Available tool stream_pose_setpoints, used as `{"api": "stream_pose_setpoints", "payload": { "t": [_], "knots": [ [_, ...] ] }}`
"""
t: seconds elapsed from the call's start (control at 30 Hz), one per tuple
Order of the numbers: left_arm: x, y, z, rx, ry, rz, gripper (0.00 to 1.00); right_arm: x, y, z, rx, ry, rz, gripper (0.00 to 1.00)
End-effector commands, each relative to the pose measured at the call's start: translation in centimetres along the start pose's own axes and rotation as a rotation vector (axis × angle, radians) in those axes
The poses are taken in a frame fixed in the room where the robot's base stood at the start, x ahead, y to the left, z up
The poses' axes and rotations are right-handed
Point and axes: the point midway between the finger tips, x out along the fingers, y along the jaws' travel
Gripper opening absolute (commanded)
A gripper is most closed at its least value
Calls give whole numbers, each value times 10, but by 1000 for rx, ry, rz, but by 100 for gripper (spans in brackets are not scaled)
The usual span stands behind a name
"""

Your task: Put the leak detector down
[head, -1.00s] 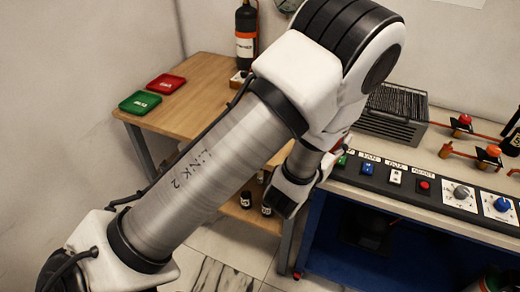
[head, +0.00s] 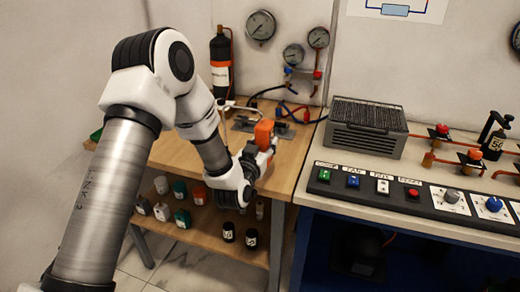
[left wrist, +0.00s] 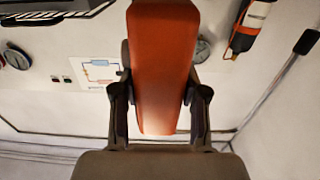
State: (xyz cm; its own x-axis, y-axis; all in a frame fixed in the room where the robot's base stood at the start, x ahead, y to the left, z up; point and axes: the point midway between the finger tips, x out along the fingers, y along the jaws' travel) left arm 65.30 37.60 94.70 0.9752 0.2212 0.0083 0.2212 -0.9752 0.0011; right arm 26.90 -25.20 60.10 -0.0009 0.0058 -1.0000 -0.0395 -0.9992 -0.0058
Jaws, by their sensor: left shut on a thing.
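The leak detector (head: 265,131) is an orange body, held above the front part of the wooden table (head: 178,155). My left gripper (head: 262,150) is shut on it. In the left wrist view the orange body (left wrist: 162,60) stands large between the two dark fingers of my left gripper (left wrist: 160,105), which press on its sides. My right gripper is not in view.
A gas bottle (head: 220,62), hoses and a gauge manifold (head: 300,75) are at the table's back. A finned grey unit (head: 366,128) and a switch panel (head: 382,187) stand on the right bench. Several small bottles (head: 180,190) fill the lower shelf.

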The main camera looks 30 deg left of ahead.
Motion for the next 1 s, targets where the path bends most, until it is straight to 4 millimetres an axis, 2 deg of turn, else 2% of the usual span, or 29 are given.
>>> {"api": "stream_pose_setpoints", "payload": {
  "t": [0.03, 0.17, 0.3, 0.37, 0.7, 0.73, 0.77, 0.8, 1.0],
  "knots": [
    [6, -8, -1, -2, 2, -3, 0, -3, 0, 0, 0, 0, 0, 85],
    [12, -15, 7, 2, -1, 1, 0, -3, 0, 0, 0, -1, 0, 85],
    [12, -15, 31, 3, -3, 2, 0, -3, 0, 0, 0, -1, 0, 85],
    [12, -15, 37, 2, -1, 2, 0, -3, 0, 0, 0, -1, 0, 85],
    [12, -14, 42, 1, 1, 2, 0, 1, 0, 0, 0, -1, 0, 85],
    [12, -14, 41, 1, -1, 2, 50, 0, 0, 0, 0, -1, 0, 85],
    [12, -14, 41, 1, -1, 2, 61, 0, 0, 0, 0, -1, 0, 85],
    [12, -14, 41, 1, -1, 2, 68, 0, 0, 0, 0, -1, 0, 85],
    [12, -14, 41, 1, -1, 2, 68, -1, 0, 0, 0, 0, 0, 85]
  ]
}}
